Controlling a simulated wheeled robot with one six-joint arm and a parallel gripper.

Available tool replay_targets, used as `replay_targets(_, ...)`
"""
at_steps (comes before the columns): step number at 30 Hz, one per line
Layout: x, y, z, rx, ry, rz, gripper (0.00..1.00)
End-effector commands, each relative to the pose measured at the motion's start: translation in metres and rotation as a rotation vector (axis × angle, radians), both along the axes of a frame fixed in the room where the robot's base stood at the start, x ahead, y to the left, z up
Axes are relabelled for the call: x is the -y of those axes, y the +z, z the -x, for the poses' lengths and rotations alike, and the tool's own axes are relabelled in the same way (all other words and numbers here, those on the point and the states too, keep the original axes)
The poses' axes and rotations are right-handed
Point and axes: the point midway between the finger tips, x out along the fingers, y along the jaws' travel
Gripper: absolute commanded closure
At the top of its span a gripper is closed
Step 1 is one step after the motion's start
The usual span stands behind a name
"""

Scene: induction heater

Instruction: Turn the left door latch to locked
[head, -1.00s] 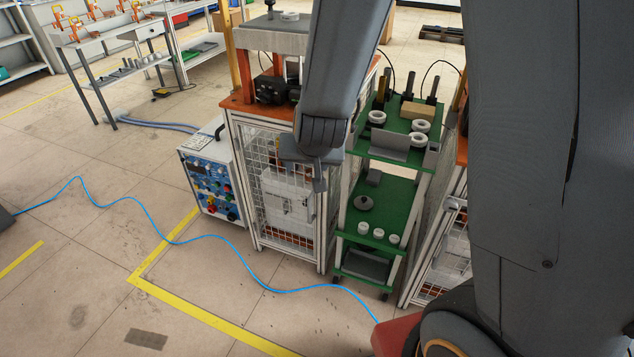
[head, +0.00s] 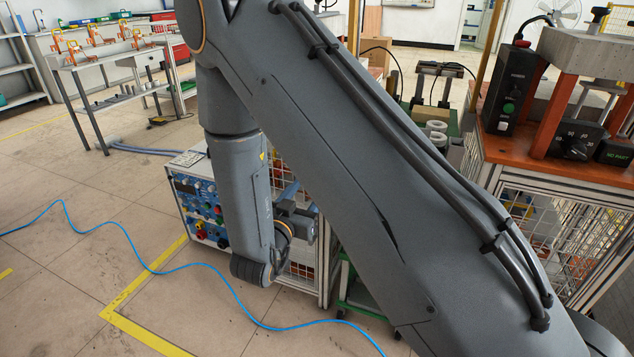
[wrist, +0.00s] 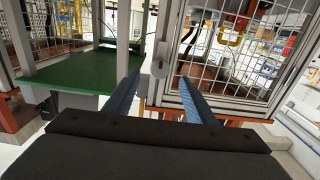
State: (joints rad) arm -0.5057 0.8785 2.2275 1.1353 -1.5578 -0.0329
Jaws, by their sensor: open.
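My gripper (wrist: 160,75) is open in the wrist view, with one blue-grey finger on each side. Between and just beyond the fingertips, a small grey latch-like piece (wrist: 158,67) with a dark spot sits on a pale frame post. The picture does not settle its turned position or whether the fingers touch it. A mesh door (wrist: 235,62) is right of the post. In the head view, my wrist and gripper (head: 298,208) are in front of the mesh cabinet (head: 325,265); my arm covers much of it, and no latch can be made out there.
A green shelf (wrist: 85,68) is left of the post in the wrist view. In the head view, a blue-faced control box (head: 198,205) stands left of my wrist. A blue cable (head: 165,270) crosses the floor. A second cabinet (head: 545,165) stands at right.

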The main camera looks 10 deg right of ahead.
Motion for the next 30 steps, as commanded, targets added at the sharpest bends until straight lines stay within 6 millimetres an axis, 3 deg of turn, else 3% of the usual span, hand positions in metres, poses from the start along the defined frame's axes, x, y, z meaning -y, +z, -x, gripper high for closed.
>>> replay_targets(10,0.031,0.0,-0.041,0.0,-0.002,-0.001,0.5)
replay_targets(23,0.037,0.0,-0.051,-0.001,0.001,-0.002,0.5)
replay_targets(30,0.037,0.0,-0.05,-0.001,0.001,-0.002,0.88)
